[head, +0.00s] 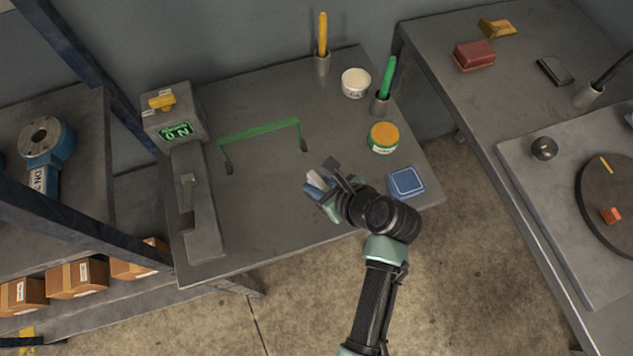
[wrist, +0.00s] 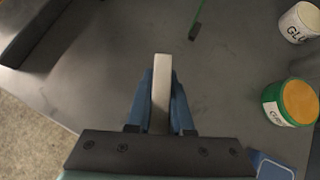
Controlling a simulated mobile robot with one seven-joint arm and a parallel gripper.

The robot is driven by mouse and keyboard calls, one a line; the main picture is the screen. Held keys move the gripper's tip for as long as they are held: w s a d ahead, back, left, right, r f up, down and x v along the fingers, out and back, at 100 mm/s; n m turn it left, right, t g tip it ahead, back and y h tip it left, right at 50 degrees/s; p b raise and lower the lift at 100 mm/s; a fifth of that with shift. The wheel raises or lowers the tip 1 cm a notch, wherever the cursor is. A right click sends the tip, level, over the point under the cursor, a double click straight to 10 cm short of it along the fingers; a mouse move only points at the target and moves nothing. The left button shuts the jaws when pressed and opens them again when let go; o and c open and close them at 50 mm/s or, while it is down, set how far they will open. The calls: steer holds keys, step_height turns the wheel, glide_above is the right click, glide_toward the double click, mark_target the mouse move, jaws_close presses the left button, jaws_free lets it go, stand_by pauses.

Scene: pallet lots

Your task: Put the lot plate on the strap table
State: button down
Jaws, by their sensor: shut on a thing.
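My gripper (head: 318,192) is over the front right part of the grey table with a green strap (head: 260,130). This looks like the strap table (head: 260,200). In the wrist view, the blue fingers (wrist: 160,105) are shut on a narrow pale piece (wrist: 161,82), seen edge-on, which appears to be the lot plate. The plate also shows at the fingertips in the head view (head: 315,179). Its lower part is hidden between the fingers. I cannot tell whether it touches the tabletop.
A grey device with a green display (head: 177,132) stands on the table's left side. A white tub (head: 355,83), a green-and-orange tub (head: 383,138), a blue pad (head: 405,181) and two holders with yellow and green tools are at the right and back.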

steer(key=c, duration=0.8)
jaws_free()
steer(key=shift+r, duration=0.1)
steer(key=p+v, duration=0.2)
steer(key=v, duration=1)
steer(key=w+a+r+n+t+h, duration=0.15)
steer(key=w+r+n+t, duration=0.5)
steer(key=r, duration=0.75)
steer(key=w+r+n+t+h, duration=0.3)
steer(key=w+r+n, duration=0.5)
steer(key=r, duration=0.6)
steer(key=s+a+r+n+t, duration=0.1)
steer(key=s+r+n+t, duration=0.2)
steer(key=r, duration=0.7)
steer(key=s+a+r+n+t+h, duration=0.1)
steer(key=s+r+n+t, duration=0.3)
steer(key=r, duration=0.7)
steer(key=s+a+r+n+t, duration=0.2)
steer(key=s+r+n+t, duration=0.2)
steer(key=r, duration=0.6)
steer(key=shift+a+r+n, duration=0.25)
steer(key=shift+a+n, duration=0.1)
steer(key=shift+n, duration=0.8)
